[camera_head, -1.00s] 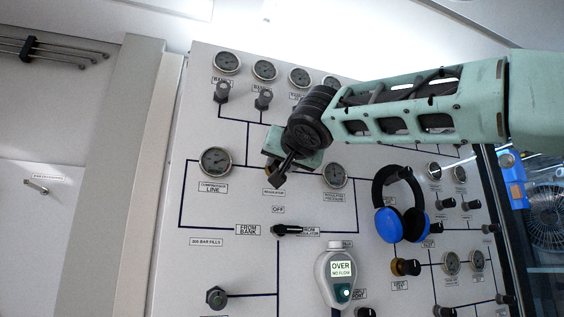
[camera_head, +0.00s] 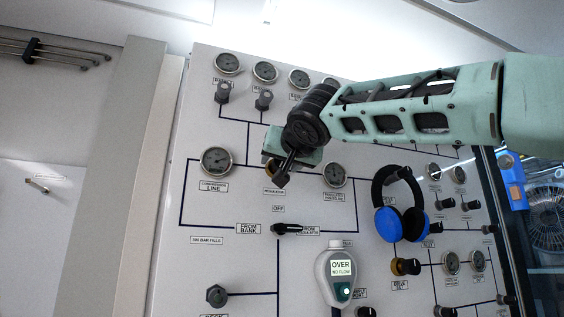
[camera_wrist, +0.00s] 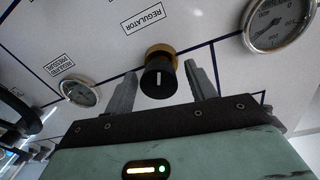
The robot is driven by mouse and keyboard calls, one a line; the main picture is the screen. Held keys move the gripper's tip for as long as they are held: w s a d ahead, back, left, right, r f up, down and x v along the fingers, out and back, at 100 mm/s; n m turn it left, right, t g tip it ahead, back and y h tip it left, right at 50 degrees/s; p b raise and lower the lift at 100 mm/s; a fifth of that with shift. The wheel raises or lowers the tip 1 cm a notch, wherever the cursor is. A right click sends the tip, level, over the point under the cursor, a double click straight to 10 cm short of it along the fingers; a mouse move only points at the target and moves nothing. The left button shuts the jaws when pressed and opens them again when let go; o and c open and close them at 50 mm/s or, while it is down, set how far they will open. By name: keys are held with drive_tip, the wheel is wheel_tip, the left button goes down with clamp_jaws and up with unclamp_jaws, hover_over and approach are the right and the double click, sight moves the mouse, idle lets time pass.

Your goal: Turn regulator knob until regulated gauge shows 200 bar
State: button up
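The regulator knob (camera_wrist: 158,78) is black with a white mark and a brass collar, under the REGULATOR label in the wrist view. My gripper (camera_wrist: 160,82) is open, with one finger on each side of the knob and visible gaps between. In the head view my gripper (camera_head: 277,172) covers most of the knob. The regulated pressure gauge (camera_head: 334,175) is right of the gripper; in the wrist view it is at the left (camera_wrist: 80,92). Its needle is too small to read.
The compressor line gauge (camera_head: 215,161) is left of the gripper. A black selector lever (camera_head: 288,230) sits below. Blue headphones (camera_head: 400,205) hang at the right, and a handheld meter (camera_head: 340,272) reading OVER is lower down. Several gauges and knobs line the panel top.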

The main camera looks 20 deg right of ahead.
drive_tip(key=s+a+b, duration=0.1)
drive_tip(key=s+b, duration=0.5)
drive_tip(key=s, duration=1.1)
drive_tip(key=shift+s, duration=0.2)
drive_tip(key=shift+w+a, duration=0.1)
drive_tip(key=shift+a, duration=0.05)
idle(1.5)
